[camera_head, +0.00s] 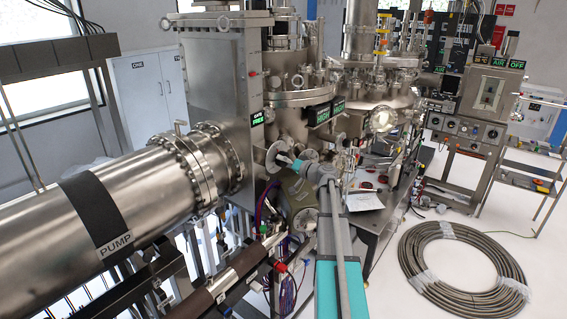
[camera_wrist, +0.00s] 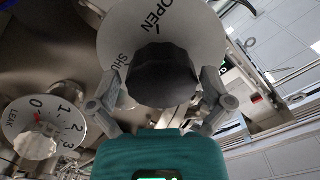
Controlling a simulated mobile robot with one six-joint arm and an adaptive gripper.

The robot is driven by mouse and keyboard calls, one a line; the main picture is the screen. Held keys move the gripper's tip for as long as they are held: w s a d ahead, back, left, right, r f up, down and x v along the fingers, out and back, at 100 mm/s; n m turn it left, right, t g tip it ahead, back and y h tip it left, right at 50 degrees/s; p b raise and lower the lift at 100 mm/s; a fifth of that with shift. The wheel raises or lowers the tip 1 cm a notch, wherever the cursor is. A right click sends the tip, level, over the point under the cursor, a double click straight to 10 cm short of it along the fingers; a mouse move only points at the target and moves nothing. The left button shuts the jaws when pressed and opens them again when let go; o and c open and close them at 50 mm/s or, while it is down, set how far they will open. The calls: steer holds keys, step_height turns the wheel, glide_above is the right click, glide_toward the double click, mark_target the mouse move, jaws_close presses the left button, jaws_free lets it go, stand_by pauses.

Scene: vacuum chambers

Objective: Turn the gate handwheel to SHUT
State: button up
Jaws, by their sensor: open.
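The gate handwheel is a pale dial plate (camera_wrist: 205,38) marked OPEN and SHUT with a black lobed knob (camera_wrist: 160,75) at its centre, seen close up in the wrist view. OPEN is at the top and SHUT at the left. My gripper (camera_wrist: 161,88) is open, one finger on each side of the knob; I cannot tell whether the fingers touch it. In the head view my gripper (camera_head: 285,162) is at the round plate (camera_head: 274,152) on the chamber's side, and hides the knob. A sign (camera_head: 257,118) above reads GATE FREE.
A LEAK dial (camera_wrist: 38,130) numbered from 0 with its own knob is close at left in the wrist view. The large PUMP cylinder (camera_head: 110,210) fills the head view's left. A coiled hose (camera_head: 465,262) lies on the floor at right, with clear floor around it.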

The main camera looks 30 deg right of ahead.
steer(key=shift+s+d, duration=0.1)
steer(key=shift+s, duration=0.05)
steer(key=v, duration=1.1)
steer(key=shift+s, duration=0.35)
steer(key=shift+d+f, duration=0.1)
steer(key=shift+d+f+n+t+y+b, duration=0.15)
steer(key=shift+f+n+t+y+b, duration=0.4)
steer(key=shift+n+b, duration=1.3)
steer(key=shift+d+f+n+t+y+b, duration=0.2)
steer(key=shift+f+n+t+b, duration=0.65)
steer(key=shift+n+b, duration=1.05)
steer(key=shift+d+f+n+t+y+b, duration=0.1)
steer(key=shift+f+n+t+y+b, duration=0.4)
steer(key=shift+n+b, duration=1.35)
steer(key=shift+w+a+f, duration=0.1)
steer(key=shift+w, duration=0.05)
steer(key=p+x, duration=0.5)
steer(key=x, duration=0.8)
steer(key=shift+w, duration=0.3)
